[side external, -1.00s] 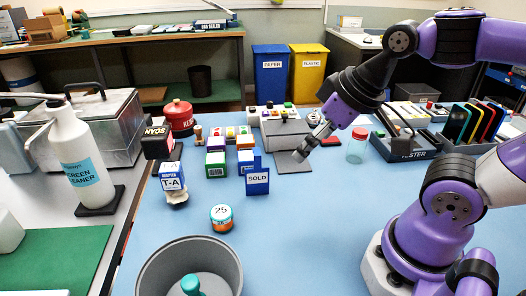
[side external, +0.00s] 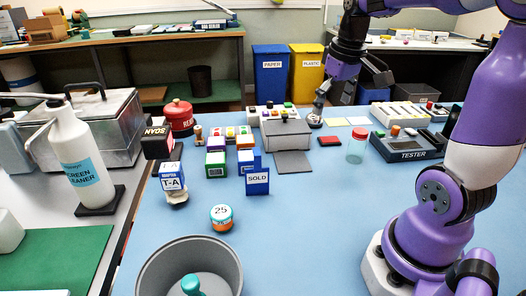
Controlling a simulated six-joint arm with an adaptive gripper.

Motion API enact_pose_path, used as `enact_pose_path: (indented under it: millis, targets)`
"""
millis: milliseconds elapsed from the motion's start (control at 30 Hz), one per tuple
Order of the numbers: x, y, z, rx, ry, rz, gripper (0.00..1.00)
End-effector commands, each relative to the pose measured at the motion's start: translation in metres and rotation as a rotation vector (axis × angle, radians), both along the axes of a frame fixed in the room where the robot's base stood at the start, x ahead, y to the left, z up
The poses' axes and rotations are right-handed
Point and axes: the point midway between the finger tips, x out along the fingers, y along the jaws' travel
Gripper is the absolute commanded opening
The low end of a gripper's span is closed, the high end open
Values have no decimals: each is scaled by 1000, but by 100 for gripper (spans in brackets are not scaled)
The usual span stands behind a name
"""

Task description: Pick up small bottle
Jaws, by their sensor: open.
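My gripper (side external: 346,88) is at the back of the blue table in the side external view. It is open, with its fingers spread and nothing seen between them. A small pale round object (side external: 315,121) stands just below its left finger; whether they touch I cannot tell. A clear small bottle or jar with a red lid (side external: 356,148) stands upright on the table, in front of the gripper and apart from it. A large white screen cleaner bottle (side external: 80,158) stands at the left. Which one is the small bottle is not certain.
A black tester tray (side external: 408,154) lies at the right. A grey box (side external: 287,138), a SOLD sign (side external: 257,182) and several small boxes fill the middle. The front-centre table is clear.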

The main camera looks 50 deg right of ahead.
Motion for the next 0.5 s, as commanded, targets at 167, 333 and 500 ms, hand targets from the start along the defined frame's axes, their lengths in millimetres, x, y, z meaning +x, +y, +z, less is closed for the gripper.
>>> enact_pose_path:
  millis: [167,333,500]
  targets:
    - [-19,-85,-26,73,113,-135,91]
    - [-37,-120,-41,116,153,-184,91]
    - [-40,-124,-65,126,161,-190,91]
